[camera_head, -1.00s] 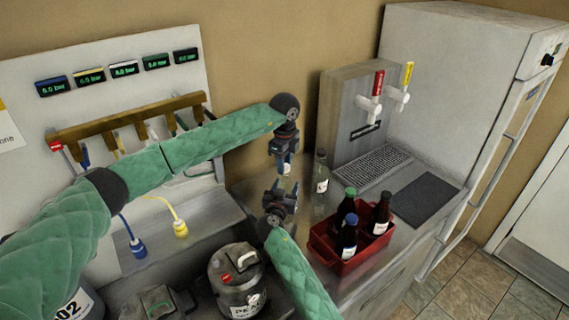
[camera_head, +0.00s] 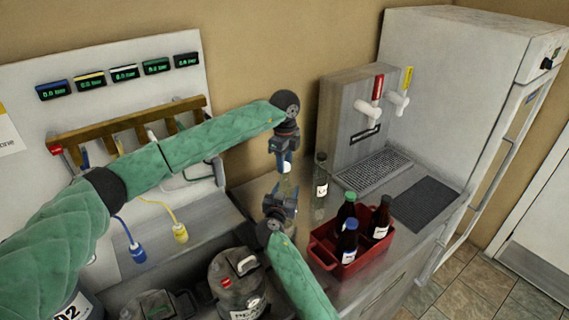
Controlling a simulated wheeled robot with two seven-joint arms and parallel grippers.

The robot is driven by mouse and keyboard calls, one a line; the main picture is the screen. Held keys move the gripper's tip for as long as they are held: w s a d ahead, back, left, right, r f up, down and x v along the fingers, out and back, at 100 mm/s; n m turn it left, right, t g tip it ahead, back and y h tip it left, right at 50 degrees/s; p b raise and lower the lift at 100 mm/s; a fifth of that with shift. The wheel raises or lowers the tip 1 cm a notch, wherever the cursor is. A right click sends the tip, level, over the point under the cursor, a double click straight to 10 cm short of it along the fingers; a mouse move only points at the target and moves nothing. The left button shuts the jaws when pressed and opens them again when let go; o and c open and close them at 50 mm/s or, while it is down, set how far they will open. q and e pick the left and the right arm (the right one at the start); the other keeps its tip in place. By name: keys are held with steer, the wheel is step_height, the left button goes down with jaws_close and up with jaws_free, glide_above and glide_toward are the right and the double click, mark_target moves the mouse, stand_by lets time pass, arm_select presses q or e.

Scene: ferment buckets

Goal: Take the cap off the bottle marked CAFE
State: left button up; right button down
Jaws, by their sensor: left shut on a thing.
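My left gripper (camera_head: 286,165) points down above the counter and is shut on a small whitish thing (camera_head: 286,168), which I cannot clearly identify. My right gripper (camera_head: 281,197) is just below it, with its fingers pointing up and apart; nothing shows between them. A clear bottle (camera_head: 320,186) with a white label stands upright on the counter, right of both grippers. A red crate (camera_head: 352,265) holds a green-capped bottle (camera_head: 345,211), a blue-capped bottle (camera_head: 347,243) and a dark-topped bottle (camera_head: 381,218). The labels are too small to read, so I cannot tell which is marked CAFE.
A tap tower (camera_head: 350,120) with a drip grate (camera_head: 373,170) stands behind the clear bottle. A dark mat (camera_head: 427,204) lies right of the grate. A grey lidded vessel (camera_head: 236,290) is below left of my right gripper. A white fridge (camera_head: 455,60) bounds the right.

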arm_select(q)
steer(key=shift+r, duration=2)
arm_select(e)
steer(key=shift+c, duration=2.4)
jaws_free()
